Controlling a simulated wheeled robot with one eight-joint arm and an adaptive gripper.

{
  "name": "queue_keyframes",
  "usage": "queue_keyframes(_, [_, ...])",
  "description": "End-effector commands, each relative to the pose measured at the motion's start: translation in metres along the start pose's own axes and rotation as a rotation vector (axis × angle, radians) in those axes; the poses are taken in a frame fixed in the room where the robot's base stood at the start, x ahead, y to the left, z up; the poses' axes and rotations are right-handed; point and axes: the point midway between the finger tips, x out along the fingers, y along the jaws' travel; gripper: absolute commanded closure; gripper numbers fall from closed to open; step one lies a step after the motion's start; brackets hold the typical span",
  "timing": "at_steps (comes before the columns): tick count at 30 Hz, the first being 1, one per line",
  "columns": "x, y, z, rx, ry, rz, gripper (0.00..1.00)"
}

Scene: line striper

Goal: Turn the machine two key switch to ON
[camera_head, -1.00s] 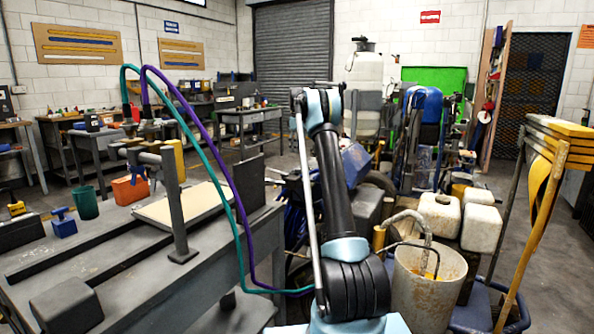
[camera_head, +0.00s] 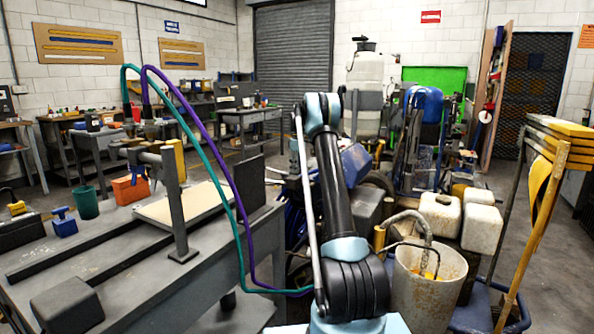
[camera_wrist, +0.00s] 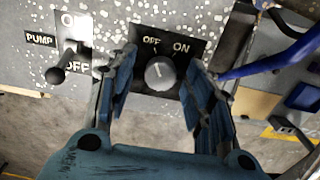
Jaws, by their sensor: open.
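In the wrist view a round grey knob switch (camera_wrist: 159,72) sits on a black plate marked OFF and ON, on a white-speckled grey panel (camera_wrist: 215,20). The knob's pale mark points up, toward the OFF label rather than ON. My gripper (camera_wrist: 160,95) is open, one finger left and one right of the knob. The knob shows between the fingers; I cannot tell whether either finger touches it. In the head view my gripper is hidden behind my arm, and the switch cannot be made out.
Left of the knob is a PUMP toggle lever (camera_wrist: 57,75) with its own ON/OFF plate, near my left finger. A blue tube (camera_wrist: 270,62) runs right of my right finger. In the head view a grey workbench (camera_head: 165,290) stands left and a rusty bucket (camera_head: 420,290) right.

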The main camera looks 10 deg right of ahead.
Motion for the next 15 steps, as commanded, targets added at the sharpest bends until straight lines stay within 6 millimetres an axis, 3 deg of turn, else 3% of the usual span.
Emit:
queue_keyframes(2, [-0.0001, 0.0001, 0.0001, 0.0, 0.0, 0.0, 0.52])
queue_keyframes(3, [-0.0002, 0.0, 0.0001, 0.0, 0.0, 0.0, 0.57])
queue_keyframes(9, [-0.0003, 0.0002, 0.0001, 0.0, 0.0, 0.0, 0.97])
queue_keyframes(15, [-0.0003, 0.0005, 0.0002, 0.006, 0.0, 0.001, 0.97])
